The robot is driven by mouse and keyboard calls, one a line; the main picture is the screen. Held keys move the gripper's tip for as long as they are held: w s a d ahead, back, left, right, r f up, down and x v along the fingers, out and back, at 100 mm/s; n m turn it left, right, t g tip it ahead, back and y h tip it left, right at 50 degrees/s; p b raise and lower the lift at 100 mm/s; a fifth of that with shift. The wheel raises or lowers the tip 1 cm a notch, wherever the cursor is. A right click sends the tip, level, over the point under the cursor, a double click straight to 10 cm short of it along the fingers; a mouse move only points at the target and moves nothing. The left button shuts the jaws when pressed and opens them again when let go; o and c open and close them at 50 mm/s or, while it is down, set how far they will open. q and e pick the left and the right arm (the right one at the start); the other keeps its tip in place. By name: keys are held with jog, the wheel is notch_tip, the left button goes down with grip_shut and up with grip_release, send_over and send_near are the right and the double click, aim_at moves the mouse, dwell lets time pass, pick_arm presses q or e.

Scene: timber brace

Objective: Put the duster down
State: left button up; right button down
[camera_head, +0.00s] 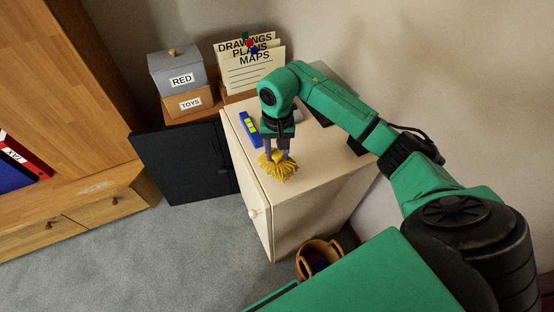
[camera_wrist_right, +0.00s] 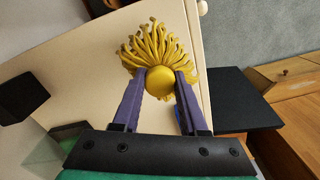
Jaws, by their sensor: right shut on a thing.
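The duster (camera_head: 277,166) is yellow with a shaggy head of thick strands. In the head view it is at the cream cabinet top (camera_head: 320,170), near the front left edge. My right gripper (camera_head: 276,154) comes down over it and is shut on it. In the right wrist view the duster (camera_wrist_right: 160,62) sits between the two purple fingers (camera_wrist_right: 160,88), with its round yellow end facing the camera. Whether the strands touch the cabinet top I cannot tell. My left gripper is not in view.
A blue level (camera_head: 249,129) lies on the cabinet top behind the duster. A dark block (camera_head: 357,147) stands towards the right rear. Left of the cabinet are a dark cabinet (camera_head: 180,160) and boxes marked RED (camera_head: 180,80) and TOYS (camera_head: 190,103). A basket (camera_head: 316,258) is on the floor.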

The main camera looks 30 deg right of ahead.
aim_at(277, 162)
notch_tip(277, 162, down, 4)
jog(key=shift+s+a+p, duration=0.1)
jog(key=shift+s+p, duration=0.05)
jog(key=shift+p, duration=0.3)
jog(key=shift+f, duration=0.25)
jog(key=shift+f+b, duration=0.2)
jog(key=shift+b, duration=0.1)
jog(key=shift+c, duration=2.2)
grip_release()
jog(key=shift+r, duration=0.1)
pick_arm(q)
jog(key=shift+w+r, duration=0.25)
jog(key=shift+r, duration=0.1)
